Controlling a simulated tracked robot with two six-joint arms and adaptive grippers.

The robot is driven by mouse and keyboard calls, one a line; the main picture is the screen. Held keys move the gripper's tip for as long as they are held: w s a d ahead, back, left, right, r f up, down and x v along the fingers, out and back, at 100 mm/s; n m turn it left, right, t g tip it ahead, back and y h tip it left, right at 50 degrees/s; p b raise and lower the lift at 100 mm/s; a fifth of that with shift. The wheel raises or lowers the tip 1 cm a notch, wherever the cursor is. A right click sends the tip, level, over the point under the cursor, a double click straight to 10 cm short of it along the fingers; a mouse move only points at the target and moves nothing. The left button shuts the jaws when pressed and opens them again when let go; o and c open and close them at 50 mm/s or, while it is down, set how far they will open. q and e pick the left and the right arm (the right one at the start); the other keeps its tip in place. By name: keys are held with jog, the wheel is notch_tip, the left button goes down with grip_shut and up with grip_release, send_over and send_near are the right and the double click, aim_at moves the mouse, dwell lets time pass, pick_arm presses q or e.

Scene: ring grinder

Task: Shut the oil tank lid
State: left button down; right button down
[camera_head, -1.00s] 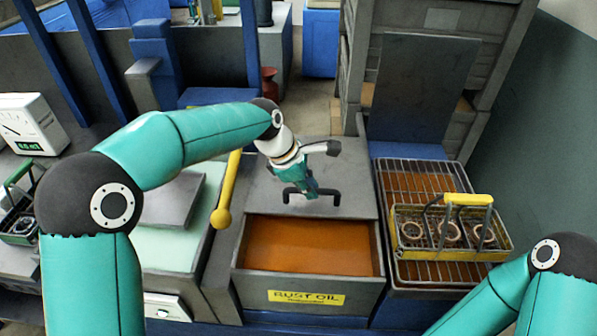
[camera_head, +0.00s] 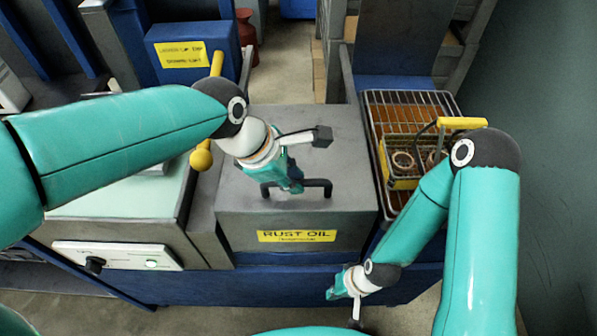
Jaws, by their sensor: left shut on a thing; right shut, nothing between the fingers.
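The grey oil tank lid (camera_head: 345,150) lies over the top of the tank marked RUST OIL (camera_head: 296,236). No orange oil shows in the tank, and the lid reaches its front edge. A dark bar handle (camera_head: 318,184) stands on the lid near the front. My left gripper (camera_head: 291,187) is shut on this handle and hides its middle. My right gripper (camera_head: 356,308) is shut and empty, low in front of the tank.
A wire rack over orange oil (camera_head: 385,108) stands to the right, with a yellow-handled basket (camera_head: 400,178) of rings partly behind my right arm. A yellow-knobbed lever (camera_head: 201,159) stands close left of the tank. A control panel (camera_head: 120,256) is at lower left.

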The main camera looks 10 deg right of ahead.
pick_arm(q)
jog(key=shift+s, duration=0.2)
jog(key=c, duration=1.4)
grip_release()
jog(key=shift+o, duration=1.3)
jog(key=shift+s, duration=0.2)
jog(key=shift+w, duration=0.1)
jog(key=shift+r, duration=0.1)
jog(key=v, duration=1.1)
jog(key=shift+a+r, duration=0.15)
jog(key=shift+r, duration=0.25)
